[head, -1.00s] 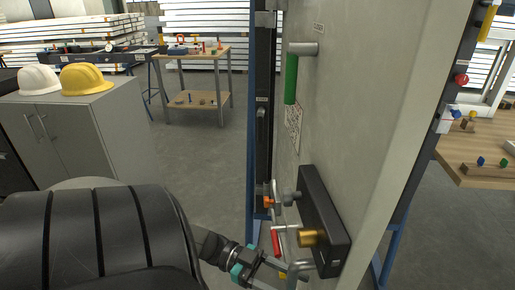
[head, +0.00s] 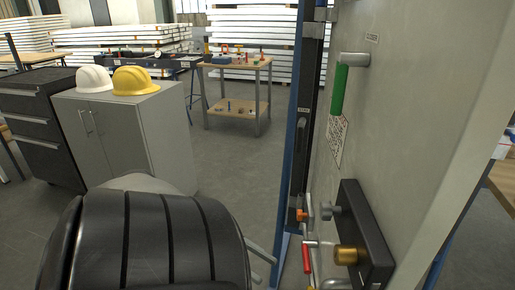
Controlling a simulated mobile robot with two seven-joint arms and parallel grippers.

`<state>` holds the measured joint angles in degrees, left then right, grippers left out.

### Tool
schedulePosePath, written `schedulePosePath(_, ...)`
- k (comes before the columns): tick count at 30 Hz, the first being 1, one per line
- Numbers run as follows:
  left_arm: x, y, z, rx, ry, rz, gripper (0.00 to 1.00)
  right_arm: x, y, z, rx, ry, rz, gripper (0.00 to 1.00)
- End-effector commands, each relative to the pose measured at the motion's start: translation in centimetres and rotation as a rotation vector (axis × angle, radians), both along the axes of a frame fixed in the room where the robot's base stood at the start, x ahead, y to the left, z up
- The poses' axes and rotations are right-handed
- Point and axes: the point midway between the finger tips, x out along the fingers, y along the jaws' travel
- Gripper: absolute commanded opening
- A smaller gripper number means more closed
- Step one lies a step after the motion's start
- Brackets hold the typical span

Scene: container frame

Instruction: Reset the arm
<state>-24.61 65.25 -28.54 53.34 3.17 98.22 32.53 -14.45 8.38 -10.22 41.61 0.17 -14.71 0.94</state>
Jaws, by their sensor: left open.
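My left arm (head: 150,245) fills the lower left of the head view as a large black ribbed link. My left gripper (head: 266,269) shows only in small part past the right edge of that link, with thin grey fingers apart and nothing seen between them. The rest of it is hidden behind the arm. It is left of the container frame's grey panel (head: 415,130), and apart from the red-handled lever (head: 310,243) as far as I can see. My right gripper is out of view.
The panel carries a green handle (head: 339,90) and a black block (head: 366,235) with a brass knob (head: 347,256). A blue post (head: 299,110) stands at its edge. A grey cabinet (head: 150,135) with two helmets and a workbench (head: 236,66) stand behind. Floor between is clear.

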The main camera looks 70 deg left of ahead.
Motion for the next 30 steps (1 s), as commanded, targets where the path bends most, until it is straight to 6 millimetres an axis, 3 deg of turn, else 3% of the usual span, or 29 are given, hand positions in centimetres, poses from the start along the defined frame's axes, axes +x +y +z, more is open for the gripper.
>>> schedulePosePath(20,0.0,0.1,-0.2,0.004,0.000,0.007,0.57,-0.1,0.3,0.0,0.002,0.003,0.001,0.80)
schedulePosePath(25,1.5,-0.2,-3.5,0.073,0.004,0.126,0.57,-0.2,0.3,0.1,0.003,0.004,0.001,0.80)
schedulePosePath(30,4.0,-0.4,-10.5,0.226,0.054,0.365,0.57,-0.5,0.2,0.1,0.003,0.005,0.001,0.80)
